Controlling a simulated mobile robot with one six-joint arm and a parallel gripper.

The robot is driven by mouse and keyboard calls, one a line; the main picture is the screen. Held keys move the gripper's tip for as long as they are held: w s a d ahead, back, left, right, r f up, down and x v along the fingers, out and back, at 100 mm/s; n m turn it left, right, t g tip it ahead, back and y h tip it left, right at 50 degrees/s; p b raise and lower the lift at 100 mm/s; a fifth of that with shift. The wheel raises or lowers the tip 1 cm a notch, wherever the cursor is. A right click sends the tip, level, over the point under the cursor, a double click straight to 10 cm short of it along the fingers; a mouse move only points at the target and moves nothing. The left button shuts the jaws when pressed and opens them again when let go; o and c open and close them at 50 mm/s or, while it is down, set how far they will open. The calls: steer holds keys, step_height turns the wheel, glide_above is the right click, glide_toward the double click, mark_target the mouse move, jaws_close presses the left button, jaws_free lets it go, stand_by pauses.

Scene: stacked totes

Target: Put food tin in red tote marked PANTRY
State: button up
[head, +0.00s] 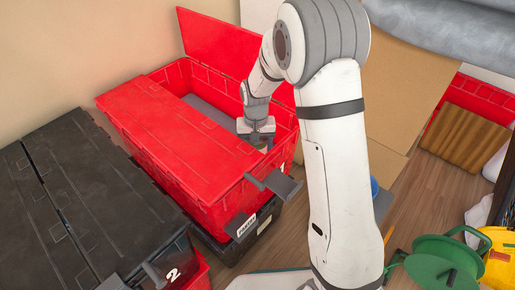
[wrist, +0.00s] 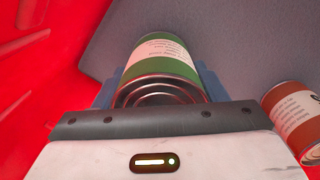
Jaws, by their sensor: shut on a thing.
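My gripper (head: 257,138) reaches down into the open half of the red tote (head: 185,150). In the wrist view it is shut on a food tin (wrist: 165,62) with a green and white label, its blue fingers on either side. The tin's ringed metal end faces the camera. A grey surface and the tote's red wall (wrist: 45,70) show around the tin; I cannot tell whether the tin touches the surface. In the head view the tin is mostly hidden. A small white label (head: 246,226) at the tote's front end is too small to read surely.
A second tin (wrist: 294,118) with an orange-brown and white label lies right of my gripper. One lid half (head: 222,45) stands open; the other is closed. Black-lidded totes (head: 80,200) stand at left. A green reel (head: 445,262) is on the floor at right.

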steer(key=shift+f, duration=0.15)
steer(key=o, duration=1.3)
